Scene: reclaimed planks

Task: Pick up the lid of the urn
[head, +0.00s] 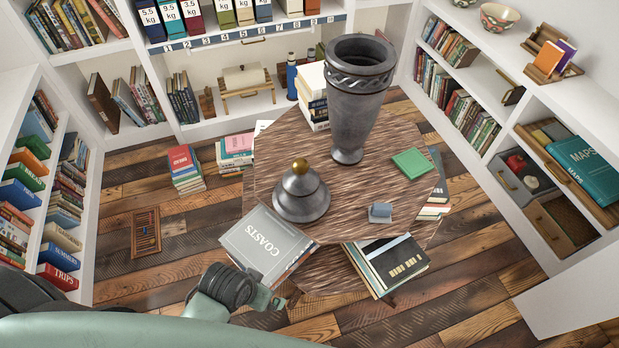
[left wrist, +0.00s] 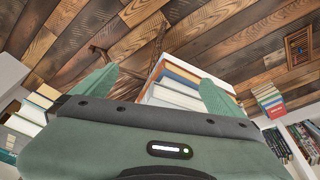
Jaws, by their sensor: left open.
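My left gripper (head: 272,298) is in front of the table, nearer than the lid and beside the COASTS book. In the left wrist view its fingers (left wrist: 158,88) are spread with nothing held between them; a stack of books shows beyond. The lid and urn are not visible in that view. My right gripper is not in view.
The table (head: 270,150) also holds a green book (head: 413,163), a small grey-blue item (head: 380,212) and a book stack (head: 313,90). The COASTS book (head: 266,243) and a dark book (head: 388,262) stick out near its front edge. Shelves surround the plank floor.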

